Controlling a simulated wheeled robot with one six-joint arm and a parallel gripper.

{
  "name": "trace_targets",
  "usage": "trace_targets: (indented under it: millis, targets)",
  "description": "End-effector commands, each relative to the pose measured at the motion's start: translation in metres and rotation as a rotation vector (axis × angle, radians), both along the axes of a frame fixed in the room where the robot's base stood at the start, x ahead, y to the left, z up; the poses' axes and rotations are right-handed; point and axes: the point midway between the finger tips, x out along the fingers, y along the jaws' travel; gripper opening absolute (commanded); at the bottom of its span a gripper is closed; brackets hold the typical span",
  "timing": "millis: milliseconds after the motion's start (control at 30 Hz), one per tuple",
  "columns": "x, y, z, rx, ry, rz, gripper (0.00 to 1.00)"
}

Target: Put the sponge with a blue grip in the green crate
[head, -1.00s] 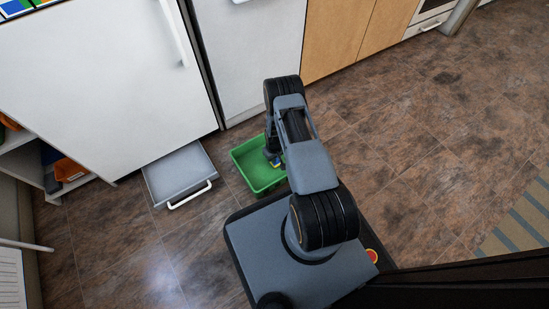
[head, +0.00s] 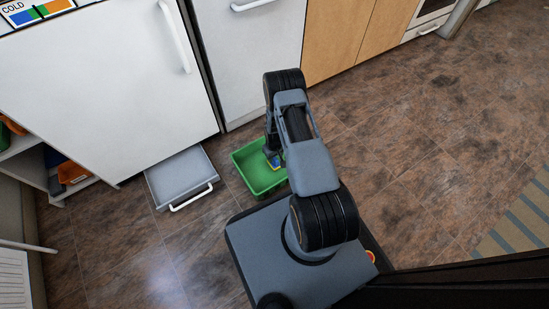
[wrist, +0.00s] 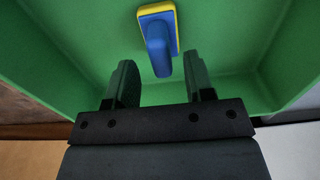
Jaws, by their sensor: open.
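The green crate (head: 244,166) stands on the floor in front of my base, and its green inside fills most of the wrist view (wrist: 70,45). The sponge (wrist: 175,22) has a yellow edge and a blue grip (wrist: 157,48). It is inside the crate, with the grip toward my gripper. My gripper (wrist: 160,72) is open, its two dark fingers apart, with the end of the blue grip near the gap between them. No finger visibly touches it. In the head view a small blue and yellow patch (head: 277,162) shows below my wrist; my arm hides part of the crate.
A grey drawer-like tray (head: 182,176) with a white handle lies left of the crate. A white fridge door (head: 110,85) stands behind it. Shelves with orange and blue things (head: 72,172) are at the far left.

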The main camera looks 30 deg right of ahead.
Motion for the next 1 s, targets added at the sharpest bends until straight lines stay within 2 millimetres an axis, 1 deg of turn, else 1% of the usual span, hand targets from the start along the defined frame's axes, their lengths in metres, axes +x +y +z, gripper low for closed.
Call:
trace_targets:
  millis: [33, 100, 300, 467, 567, 667, 700, 767, 800, 867, 900, 967, 1000]
  targets:
    - [0.001, 0.000, 0.016, -0.001, -0.002, 0.000, 0.48]
    - [0.000, 0.000, 0.029, 0.000, -0.001, 0.000, 0.48]
    - [0.000, 0.000, 0.057, 0.000, 0.000, 0.000, 0.48]
    - [0.001, 0.000, 0.072, 0.000, 0.000, 0.000, 0.48]
    - [0.008, 0.002, 0.094, -0.003, -0.012, -0.003, 0.48]
    - [0.019, 0.006, 0.136, -0.006, -0.032, -0.009, 0.48]
    - [0.023, 0.009, 0.159, -0.008, -0.042, -0.013, 0.48]
    - [0.026, 0.015, 0.197, -0.010, -0.059, -0.020, 0.48]
    - [0.026, 0.020, 0.223, -0.011, -0.069, -0.025, 0.48]
    - [0.022, 0.028, 0.262, -0.011, -0.084, -0.035, 0.48]
    - [0.017, 0.033, 0.287, -0.011, -0.094, -0.039, 0.48]
    - [0.008, 0.041, 0.322, -0.011, -0.110, -0.048, 0.48]
    - [-0.001, 0.047, 0.345, -0.010, -0.121, -0.055, 0.48]
